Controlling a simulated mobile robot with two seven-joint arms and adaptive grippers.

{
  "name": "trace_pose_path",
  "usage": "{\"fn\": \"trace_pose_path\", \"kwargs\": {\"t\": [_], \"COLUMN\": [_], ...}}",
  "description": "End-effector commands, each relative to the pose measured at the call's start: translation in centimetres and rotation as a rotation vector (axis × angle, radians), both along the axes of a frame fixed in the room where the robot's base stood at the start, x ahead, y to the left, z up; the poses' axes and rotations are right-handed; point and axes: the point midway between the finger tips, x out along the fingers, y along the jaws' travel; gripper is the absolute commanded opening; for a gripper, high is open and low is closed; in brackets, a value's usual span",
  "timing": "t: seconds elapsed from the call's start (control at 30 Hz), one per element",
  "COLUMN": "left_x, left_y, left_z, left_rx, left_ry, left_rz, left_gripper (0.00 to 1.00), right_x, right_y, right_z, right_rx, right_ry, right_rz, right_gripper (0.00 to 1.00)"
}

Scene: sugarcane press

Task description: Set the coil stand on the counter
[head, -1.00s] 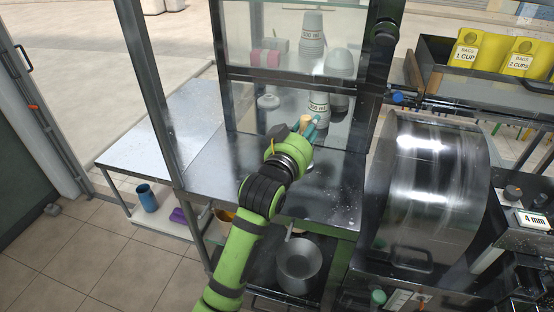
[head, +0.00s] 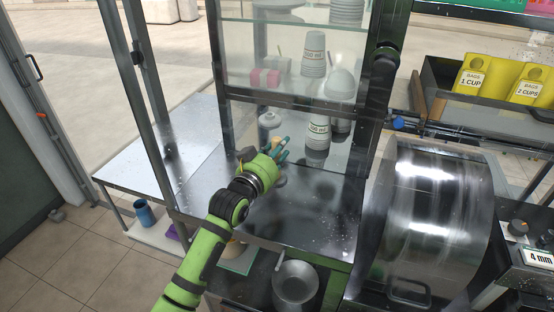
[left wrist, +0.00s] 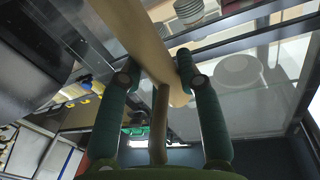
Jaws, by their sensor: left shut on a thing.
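My left gripper (head: 281,151) is over the back part of the steel counter (head: 318,208), in front of the glass cabinet. It is shut on a tan, wood-coloured piece, which I take to be the coil stand; only a small bit (head: 275,143) shows between the teal fingers. In the left wrist view the coil stand (left wrist: 134,32) is a pale, thick bar with a thinner rod (left wrist: 159,125) between the fingers (left wrist: 158,72). I cannot tell whether it touches the counter. My right gripper is not in view.
A glass cabinet (head: 292,103) with cups stands at the counter's back. A metal drum (head: 428,205) is on the right. A metal bowl (head: 296,283) sits on the shelf below. A lower side table (head: 150,150) is on the left. The counter's front and right are clear.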

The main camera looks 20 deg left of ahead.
Motion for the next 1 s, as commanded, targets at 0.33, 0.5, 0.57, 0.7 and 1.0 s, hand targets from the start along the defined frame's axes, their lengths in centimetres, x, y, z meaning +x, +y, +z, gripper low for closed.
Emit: {"fn": "trace_pose_path", "kwargs": {"t": [0.33, 0.5, 0.57, 0.7, 1.0], "left_x": [0.4, 0.4, 0.4, 0.3, 0.3], "left_y": [0.5, 0.5, 0.5, 0.5, 0.5], "left_z": [-2.8, -3.9, -3.9, -3.9, -4.7], "left_rx": [-0.002, -0.002, -0.002, -0.002, -0.001], "left_ry": [-0.005, -0.011, -0.012, -0.011, 0.000], "left_rz": [0.000, 0.000, 0.000, 0.000, 0.000], "left_gripper": [0.00, 0.00, 0.00, 0.00, 0.59], "right_x": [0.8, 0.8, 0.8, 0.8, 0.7], "right_y": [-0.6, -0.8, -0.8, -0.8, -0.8], "right_z": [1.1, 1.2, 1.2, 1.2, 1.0], "right_rx": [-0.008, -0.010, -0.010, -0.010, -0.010], "right_ry": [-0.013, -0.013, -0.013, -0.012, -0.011], "right_rz": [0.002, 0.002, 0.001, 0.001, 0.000], "right_gripper": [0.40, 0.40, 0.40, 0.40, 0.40]}}
